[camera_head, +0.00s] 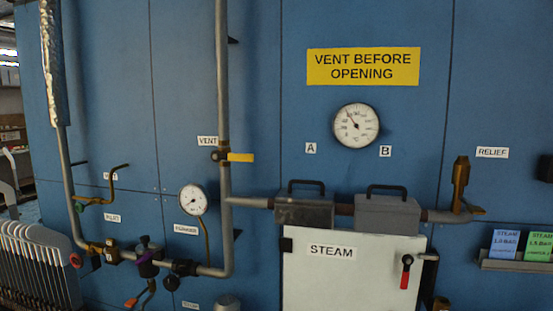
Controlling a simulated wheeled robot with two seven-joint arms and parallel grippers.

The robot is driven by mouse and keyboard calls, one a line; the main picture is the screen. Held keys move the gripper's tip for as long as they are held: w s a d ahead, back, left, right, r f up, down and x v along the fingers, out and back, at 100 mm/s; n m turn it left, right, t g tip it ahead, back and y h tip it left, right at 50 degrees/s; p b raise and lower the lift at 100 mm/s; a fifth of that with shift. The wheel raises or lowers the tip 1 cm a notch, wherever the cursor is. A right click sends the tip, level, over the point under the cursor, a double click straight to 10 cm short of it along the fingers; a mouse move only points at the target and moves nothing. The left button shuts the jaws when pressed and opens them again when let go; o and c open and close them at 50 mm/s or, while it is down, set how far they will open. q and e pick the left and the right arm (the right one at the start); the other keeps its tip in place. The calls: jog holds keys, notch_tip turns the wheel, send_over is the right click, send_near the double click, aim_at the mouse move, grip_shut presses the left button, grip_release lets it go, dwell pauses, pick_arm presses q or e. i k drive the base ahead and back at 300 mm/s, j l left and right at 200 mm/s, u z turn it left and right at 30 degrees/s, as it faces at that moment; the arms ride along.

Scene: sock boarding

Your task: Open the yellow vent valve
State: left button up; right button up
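The yellow vent valve handle (240,157) lies horizontal, pointing right from a valve body on the vertical grey pipe (223,100). A small "VENT" label (207,141) is just up and left of it. Neither of my grippers shows in the head view.
A blue panel wall carries a round gauge (355,125) under a yellow "VENT BEFORE OPENING" sign (363,66). Below is a white "STEAM" door (335,275) with a red-handled latch (405,273). A smaller gauge (193,200) and a brass relief valve (460,182) flank the vent pipe. A rack of grey boards (35,265) stands lower left.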

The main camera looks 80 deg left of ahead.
aim_at(217, 157)
jog(key=u, duration=3.2)
